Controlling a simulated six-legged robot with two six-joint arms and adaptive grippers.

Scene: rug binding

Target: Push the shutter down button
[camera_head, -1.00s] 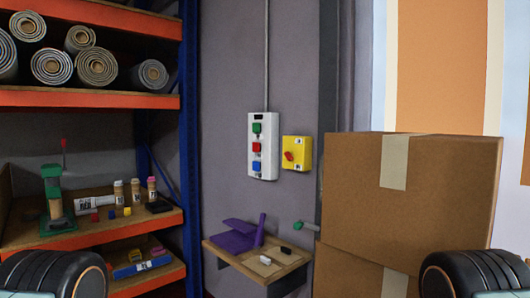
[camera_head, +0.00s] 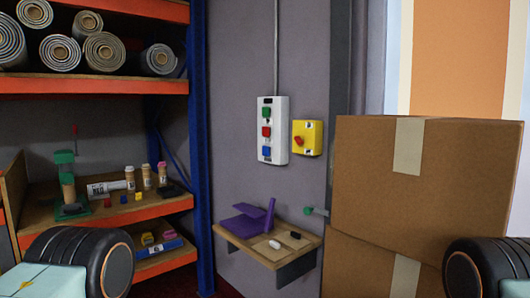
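A white control box (camera_head: 282,134) is mounted on the grey wall, with a cable conduit running up from it. It has a green button (camera_head: 266,113) at the top, a red button (camera_head: 266,132) in the middle and a blue button (camera_head: 266,151) at the bottom. Small dark markings sit by the buttons, too small to read, so I cannot tell which is shutter down. Neither gripper is in view. Only dark rounded parts of my arms show at the bottom left and bottom right, well apart from the box.
A yellow box with a red switch (camera_head: 307,138) is right of the control box. A small wooden wall shelf (camera_head: 252,250) below holds a purple object (camera_head: 250,221). Stacked cardboard boxes (camera_head: 425,190) stand at right. A rack (camera_head: 100,87) with rolled rugs (camera_head: 103,52) and tools fills the left.

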